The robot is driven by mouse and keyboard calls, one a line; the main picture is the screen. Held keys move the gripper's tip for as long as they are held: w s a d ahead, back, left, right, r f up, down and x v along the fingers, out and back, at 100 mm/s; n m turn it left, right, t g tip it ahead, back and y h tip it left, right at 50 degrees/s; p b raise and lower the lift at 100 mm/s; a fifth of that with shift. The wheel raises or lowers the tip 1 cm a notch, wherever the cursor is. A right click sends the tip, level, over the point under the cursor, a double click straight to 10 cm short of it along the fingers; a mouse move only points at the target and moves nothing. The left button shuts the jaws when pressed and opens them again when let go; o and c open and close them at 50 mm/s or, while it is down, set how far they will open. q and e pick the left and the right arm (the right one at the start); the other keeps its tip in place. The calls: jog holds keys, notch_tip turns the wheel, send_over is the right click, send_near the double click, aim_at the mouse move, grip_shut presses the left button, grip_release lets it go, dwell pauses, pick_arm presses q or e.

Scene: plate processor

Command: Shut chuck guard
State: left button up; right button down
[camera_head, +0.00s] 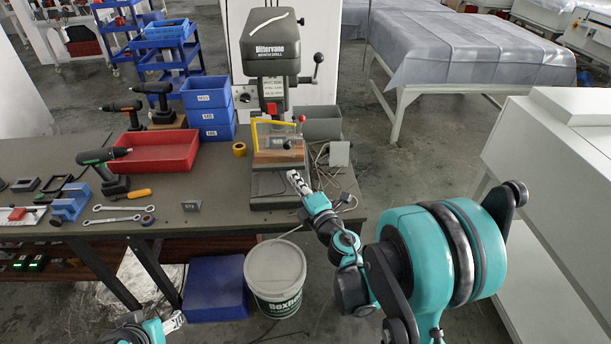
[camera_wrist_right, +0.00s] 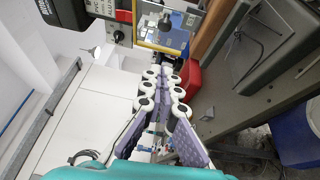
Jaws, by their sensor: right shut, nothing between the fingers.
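The chuck guard (camera_head: 254,136) is a yellow-framed clear panel on the drill press (camera_head: 271,50), in front of the spindle area. In the head view its yellow frame stands upright at the left, with a bar reaching right. In the right wrist view the yellow frame (camera_wrist_right: 141,25) shows at the top, beyond the fingers. My right gripper (camera_head: 292,176) is shut and empty, in front of and below the guard and apart from it. Its fingers (camera_wrist_right: 166,82) fill the middle of the wrist view. My left gripper (camera_head: 174,322) is low at the bottom edge, far from the guard; its jaws are unclear.
A red tray (camera_head: 152,152), cordless drills and wrenches lie on the bench (camera_head: 220,200) left of the press. Blue bins (camera_head: 208,108) stand behind. A grey bin (camera_head: 320,122) is right of the press. A white bucket (camera_head: 275,270) stands on the floor below.

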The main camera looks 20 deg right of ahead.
jog(key=w+d+b, duration=0.1)
jog(key=w+b, duration=0.1)
jog(key=w, duration=0.8)
jog(key=shift+w+d+r, duration=0.2)
jog(key=shift+w+d, duration=0.05)
jog(key=shift+d, duration=0.1)
jog(key=w+d, duration=0.3)
jog(key=d, duration=0.1)
jog(key=shift+w, duration=0.2)
jog(key=shift+b, duration=0.3)
